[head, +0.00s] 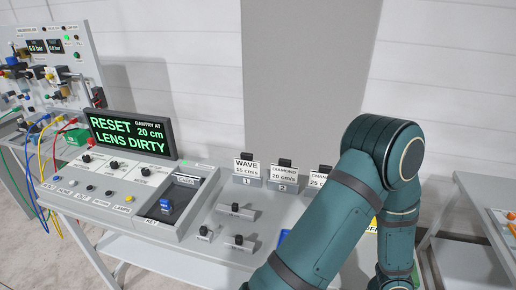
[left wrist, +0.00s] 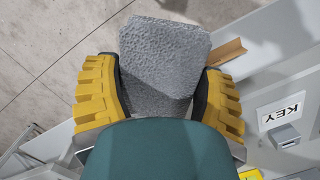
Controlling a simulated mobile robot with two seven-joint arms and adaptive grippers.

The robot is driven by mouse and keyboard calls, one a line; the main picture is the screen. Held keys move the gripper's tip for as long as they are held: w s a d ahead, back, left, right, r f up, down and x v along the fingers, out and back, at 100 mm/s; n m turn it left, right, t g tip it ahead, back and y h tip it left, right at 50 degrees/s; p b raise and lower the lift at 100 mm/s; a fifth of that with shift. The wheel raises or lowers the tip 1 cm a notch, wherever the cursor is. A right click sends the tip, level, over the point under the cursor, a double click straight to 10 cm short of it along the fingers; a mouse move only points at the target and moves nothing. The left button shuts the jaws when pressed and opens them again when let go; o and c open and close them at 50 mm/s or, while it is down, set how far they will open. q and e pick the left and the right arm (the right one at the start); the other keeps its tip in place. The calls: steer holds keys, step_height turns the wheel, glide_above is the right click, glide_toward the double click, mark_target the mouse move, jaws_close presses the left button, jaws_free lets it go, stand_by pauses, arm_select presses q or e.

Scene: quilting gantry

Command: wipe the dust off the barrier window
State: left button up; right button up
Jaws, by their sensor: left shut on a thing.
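In the left wrist view my left gripper (left wrist: 162,82), with yellow ribbed fingers, is shut on a grey, rough-textured pad (left wrist: 165,50). The pad sits between both fingers and its front part sticks out past them. A teal rounded part of mine covers the lower middle of that view. Neither gripper shows in the head view, where one teal arm of mine bends across the right side. I cannot make out the barrier window or any dust in either view.
A grey console (head: 110,215) carries a display (head: 131,135) reading "RESET", "LENS DIRTY" and "GANTRY AT 20 cm". Labelled blocks, including WAVE (head: 247,170) and DIAMOND (head: 284,175), stand on its right part. A panel with cables (head: 50,65) is at the left.

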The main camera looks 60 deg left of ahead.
arm_select(q)
steer(key=f+m, duration=0.1)
steer(key=f, duration=0.1)
steer(key=d+f+m, duration=0.1)
steer(key=f, duration=0.2)
steer(key=shift+d+f, duration=0.1)
steer(key=shift+f, duration=0.2)
